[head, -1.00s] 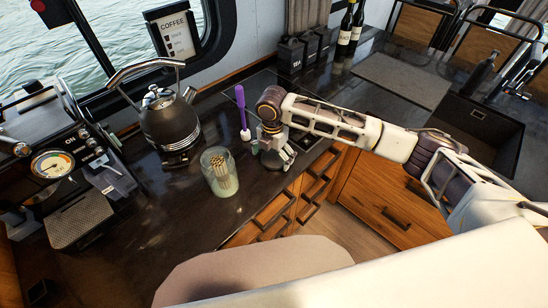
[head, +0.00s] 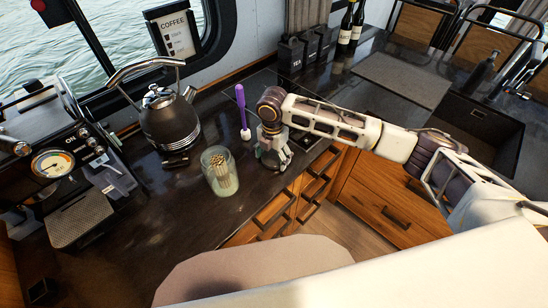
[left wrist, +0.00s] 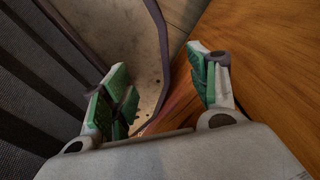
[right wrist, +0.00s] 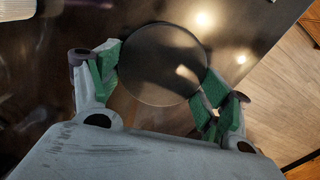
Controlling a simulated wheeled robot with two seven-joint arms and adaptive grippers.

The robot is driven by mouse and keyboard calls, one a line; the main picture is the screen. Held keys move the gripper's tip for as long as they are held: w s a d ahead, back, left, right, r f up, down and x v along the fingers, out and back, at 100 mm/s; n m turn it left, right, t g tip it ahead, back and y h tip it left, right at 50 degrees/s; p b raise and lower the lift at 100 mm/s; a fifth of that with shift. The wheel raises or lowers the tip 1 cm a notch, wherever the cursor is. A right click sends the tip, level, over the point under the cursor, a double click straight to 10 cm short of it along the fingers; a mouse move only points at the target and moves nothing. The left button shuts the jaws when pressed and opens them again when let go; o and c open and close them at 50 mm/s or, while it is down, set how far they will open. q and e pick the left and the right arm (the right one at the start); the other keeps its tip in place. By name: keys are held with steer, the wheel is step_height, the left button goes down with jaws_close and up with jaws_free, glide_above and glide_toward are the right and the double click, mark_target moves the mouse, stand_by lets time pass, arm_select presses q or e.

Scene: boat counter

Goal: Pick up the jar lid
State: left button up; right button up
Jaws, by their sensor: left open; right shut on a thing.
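The jar lid (right wrist: 163,62) is a round, see-through disc with a thin pale rim, between the green pads of my right gripper (right wrist: 160,75) in the right wrist view. The pads touch it on both sides, so the gripper is shut on it. In the head view my right gripper (head: 271,158) is low over the counter near its front edge, right of the glass jar; the lid is hard to make out there. The glass jar (head: 217,185) stands upright with several thin sticks in it. My left gripper (left wrist: 160,95) is open and empty in the left wrist view.
A black kettle (head: 168,120) and a coffee machine (head: 75,170) are to the left. Dark counter (head: 180,225) lies bare in front of the jar. Black canisters (head: 290,55) stand at the back.

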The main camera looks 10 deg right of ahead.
mark_target(273, 158)
step_height(273, 158, up, 10)
steer(key=shift+b, duration=0.45)
stand_by(0.4)
steer(key=shift+r, duration=0.1)
stand_by(0.3)
